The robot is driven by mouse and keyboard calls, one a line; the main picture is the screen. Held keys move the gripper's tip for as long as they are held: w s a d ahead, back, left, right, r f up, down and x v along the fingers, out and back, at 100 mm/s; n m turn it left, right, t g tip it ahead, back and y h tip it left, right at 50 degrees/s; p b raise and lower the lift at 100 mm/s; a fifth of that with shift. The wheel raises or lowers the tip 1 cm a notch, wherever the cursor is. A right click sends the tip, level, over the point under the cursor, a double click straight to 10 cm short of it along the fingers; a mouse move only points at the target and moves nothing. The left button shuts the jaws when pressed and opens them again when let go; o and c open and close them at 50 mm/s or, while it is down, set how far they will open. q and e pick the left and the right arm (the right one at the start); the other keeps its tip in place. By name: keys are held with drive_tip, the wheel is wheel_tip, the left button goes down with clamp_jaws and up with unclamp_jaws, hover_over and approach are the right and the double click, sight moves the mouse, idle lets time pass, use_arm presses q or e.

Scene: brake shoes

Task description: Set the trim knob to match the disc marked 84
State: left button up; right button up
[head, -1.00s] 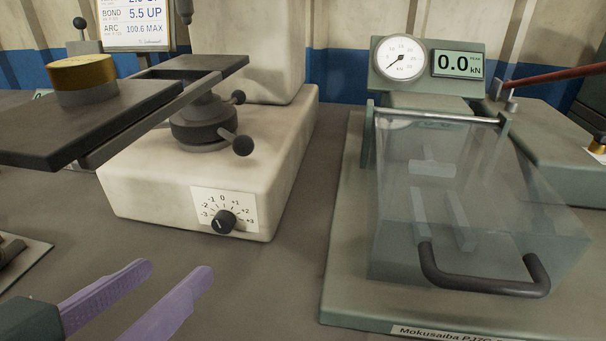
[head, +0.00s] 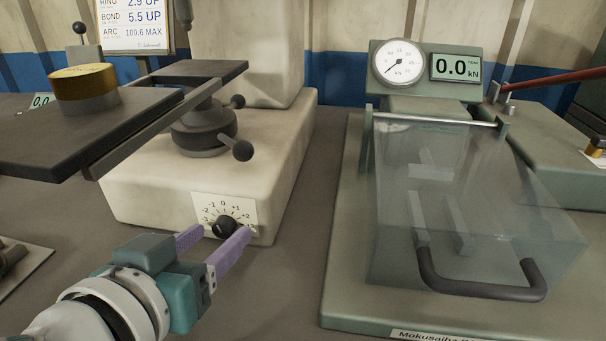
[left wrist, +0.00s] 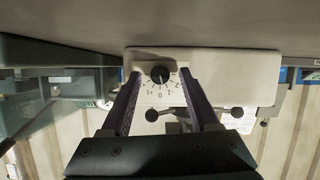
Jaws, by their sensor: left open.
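The trim knob (head: 226,228) is a small black round knob on a white dial plate (head: 243,210) marked about -3 to +3, on the front of the cream machine base (head: 150,190). Its pointer is too small to read surely. My left gripper (head: 218,236) is open, with its purple fingers at either side of the knob; the left wrist view shows the knob (left wrist: 160,74) upside down between the fingertips, apart from both. A gold-topped disc (head: 83,82) sits on the dark plate at the left; no 84 is readable on it. My right gripper is out of view.
A sign (head: 133,25) with BOND and ARC values stands behind. Black ball-ended levers (head: 236,149) stick out above the knob. At the right is a green press with a clear guard (head: 480,200) and a 0.0 kN display (head: 456,67). Bare bench lies between the machines.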

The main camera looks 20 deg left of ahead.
use_arm(q)
clamp_jaws()
idle(0.4)
